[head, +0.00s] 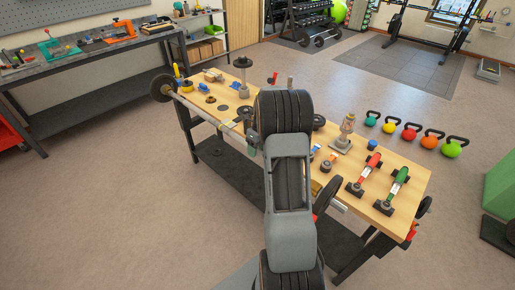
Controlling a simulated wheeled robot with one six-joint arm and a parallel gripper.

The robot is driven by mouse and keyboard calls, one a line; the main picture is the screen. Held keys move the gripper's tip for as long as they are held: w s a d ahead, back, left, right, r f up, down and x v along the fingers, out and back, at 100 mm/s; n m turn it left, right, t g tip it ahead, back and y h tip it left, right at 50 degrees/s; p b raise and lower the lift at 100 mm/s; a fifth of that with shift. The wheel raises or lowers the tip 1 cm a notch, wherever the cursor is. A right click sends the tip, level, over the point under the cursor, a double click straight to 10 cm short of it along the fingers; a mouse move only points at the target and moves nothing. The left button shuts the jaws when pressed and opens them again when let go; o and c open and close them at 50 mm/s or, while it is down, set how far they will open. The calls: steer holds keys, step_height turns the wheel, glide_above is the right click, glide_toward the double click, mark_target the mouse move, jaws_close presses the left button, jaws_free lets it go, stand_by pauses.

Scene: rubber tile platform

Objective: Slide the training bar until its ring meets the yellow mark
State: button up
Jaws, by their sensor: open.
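The training bar (205,108) is a long grey metal bar. It runs along the near edge of the wooden workbench (400,169), with a dark round plate (161,88) at its left end. Its middle is hidden behind my arm. A dark disc with a red edge (325,195) shows just right of my arm, by the bench's near edge. I cannot clearly make out the ring or the yellow mark. A small yellow piece (316,187) shows beside my arm, but I cannot tell what it is. My gripper is not visible; my arm covers the middle of the bench.
On the bench stand a red-handled tool (364,175), a green-handled tool (393,187), a metal post (346,131) and a dark-topped stand (243,76). Several kettlebells (411,132) line the floor behind. Another workbench (80,58) is at the left. The floor in front is clear.

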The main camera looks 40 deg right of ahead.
steer(key=shift+r, duration=0.15)
step_height(320, 180, up, 13)
steer(key=d, duration=0.2)
steer(key=shift+w+d+r+b, duration=0.15)
steer(key=shift+w+d+b, duration=0.1)
steer(key=shift+d+b, duration=0.1)
stand_by(0.4)
steer(key=s+a+n+t, duration=0.1)
steer(key=s+a+n, duration=0.5)
steer(key=n, duration=0.5)
steer(key=s+a+n+t+h, duration=0.1)
steer(key=s+a+n+t, duration=0.1)
steer(key=s+a+n, duration=0.4)
steer(key=s+a+n+t+h, duration=0.1)
steer(key=s+a+n, duration=0.5)
steer(key=a+n, duration=0.7)
steer(key=n, duration=0.4)
steer(key=shift+a+r+t, duration=0.3)
steer(key=shift+a+r, duration=0.05)
steer(key=shift+r, duration=0.05)
